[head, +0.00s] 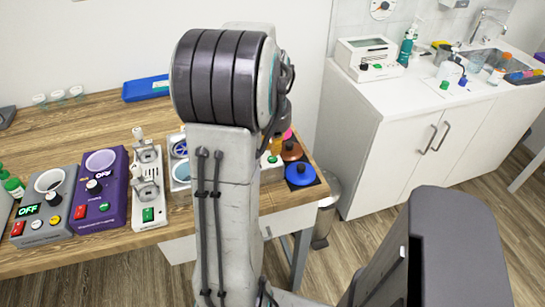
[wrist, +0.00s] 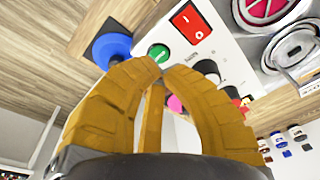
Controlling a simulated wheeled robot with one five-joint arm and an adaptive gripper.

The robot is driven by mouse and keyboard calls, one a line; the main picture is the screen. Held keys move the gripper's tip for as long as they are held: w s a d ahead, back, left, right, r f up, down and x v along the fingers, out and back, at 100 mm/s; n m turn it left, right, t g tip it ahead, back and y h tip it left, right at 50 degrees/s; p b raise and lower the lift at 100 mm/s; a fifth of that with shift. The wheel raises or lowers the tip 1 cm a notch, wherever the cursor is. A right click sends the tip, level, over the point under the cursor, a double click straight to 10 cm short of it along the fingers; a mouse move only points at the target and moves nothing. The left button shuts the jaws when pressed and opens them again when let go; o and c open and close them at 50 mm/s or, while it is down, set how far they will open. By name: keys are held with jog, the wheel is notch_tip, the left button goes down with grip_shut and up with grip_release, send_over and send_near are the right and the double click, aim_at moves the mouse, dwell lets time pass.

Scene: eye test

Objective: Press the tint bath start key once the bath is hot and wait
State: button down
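A white machine with round wells, probably the tint bath, stands on the wooden bench in the head view (head: 180,186), largely hidden behind my arm. The wrist view shows its panel (wrist: 232,45) close up. The panel has a green round button (wrist: 159,53), a red rocker switch (wrist: 191,22) and a black knob (wrist: 207,68). One well (wrist: 268,8) is pink inside. My gripper (wrist: 161,67) has yellow fingers whose tips meet or nearly meet just by the green button. I cannot tell whether they touch it. Nothing shows between them. No heat reading is legible.
A blue round piece (wrist: 110,48) lies beside the machine; it also shows in the head view (head: 300,174). To the left stand a mount device (head: 148,190), a purple device (head: 101,190) and a grey device (head: 45,210), the latter two reading OFF.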

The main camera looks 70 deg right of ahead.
aim_at(272, 158)
jog(key=shift+f+b, duration=1.4)
jog(key=shift+f, duration=0.25)
dwell(1.1)
jog(key=shift+r, duration=0.1)
jog(key=shift+r+p, duration=3.4)
jog(key=shift+r, duration=0.55)
jog(key=a+f+n+y, duration=0.1)
jog(key=a+f+y, duration=0.15)
jog(key=a, duration=0.65)
jog(key=w+a+r+n+t, duration=0.1)
jog(key=w+a+r+n, duration=0.1)
jog(key=a+n, duration=0.3)
jog(key=w+a+r+n+t, duration=0.1)
jog(key=w+a+n, duration=0.4)
jog(key=a, duration=0.9)
jog(key=w+a+r+n+t, duration=0.1)
jog(key=w+a+r+n, duration=0.2)
jog(key=a, duration=0.6)
jog(key=shift+w+a+n+t+h, duration=0.35)
jog(key=shift+w+n, duration=0.25)
jog(key=shift+n, duration=0.8)
